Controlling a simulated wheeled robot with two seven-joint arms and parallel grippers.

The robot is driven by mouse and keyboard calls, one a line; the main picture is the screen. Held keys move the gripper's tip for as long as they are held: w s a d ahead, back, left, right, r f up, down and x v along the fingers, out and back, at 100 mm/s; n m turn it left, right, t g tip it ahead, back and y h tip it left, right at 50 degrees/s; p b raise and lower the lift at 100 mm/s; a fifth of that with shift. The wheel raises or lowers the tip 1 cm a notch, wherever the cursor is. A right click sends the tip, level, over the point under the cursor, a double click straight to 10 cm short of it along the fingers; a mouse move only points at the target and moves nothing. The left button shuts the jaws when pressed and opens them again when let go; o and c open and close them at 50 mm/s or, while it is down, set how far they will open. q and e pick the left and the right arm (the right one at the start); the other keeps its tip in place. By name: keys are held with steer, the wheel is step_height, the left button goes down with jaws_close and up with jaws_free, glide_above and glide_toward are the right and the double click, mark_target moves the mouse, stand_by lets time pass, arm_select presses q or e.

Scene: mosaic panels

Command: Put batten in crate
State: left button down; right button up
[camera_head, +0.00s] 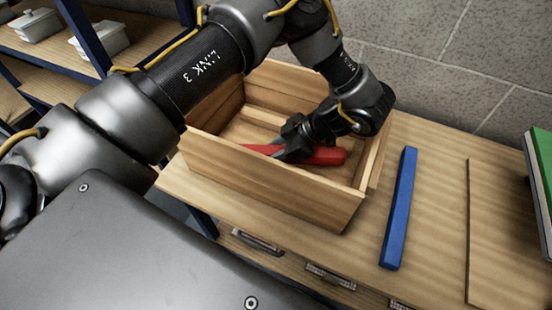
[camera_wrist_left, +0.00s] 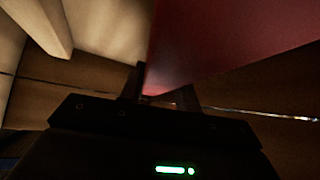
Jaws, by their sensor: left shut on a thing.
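A red batten (camera_head: 328,156) lies across the inside of the wooden crate (camera_head: 262,192), below the rim. My left gripper (camera_head: 282,150) reaches down into the crate and is shut on the red batten near its middle. In the left wrist view the batten (camera_wrist_left: 225,40) fills the upper right, between the dark fingers (camera_wrist_left: 168,98). I cannot tell whether the batten touches the crate floor. A blue batten (camera_head: 399,208) lies on the wooden bench to the right of the crate. My right gripper is not in view.
The wooden bench (camera_head: 440,165) is clear around the blue batten. A green-edged object (camera_head: 541,165) stands at the far right. Shelves with white lidded dishes (camera_head: 98,40) are at upper left. A block wall (camera_head: 440,45) is behind the bench.

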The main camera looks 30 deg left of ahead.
mark_target(323, 156)
arm_select(q)
steer(key=shift+f, duration=1.85)
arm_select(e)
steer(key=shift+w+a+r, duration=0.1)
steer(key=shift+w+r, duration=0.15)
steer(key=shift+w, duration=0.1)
arm_select(q)
steer(key=c, duration=1)
jaws_free()
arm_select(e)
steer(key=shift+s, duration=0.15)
arm_select(q)
steer(key=shift+w+d+r, duration=0.1)
steer(key=shift+r, duration=0.1)
steer(key=v, duration=0.7)
steer(key=shift+b, duration=0.3)
steer(key=shift+d, duration=0.1)
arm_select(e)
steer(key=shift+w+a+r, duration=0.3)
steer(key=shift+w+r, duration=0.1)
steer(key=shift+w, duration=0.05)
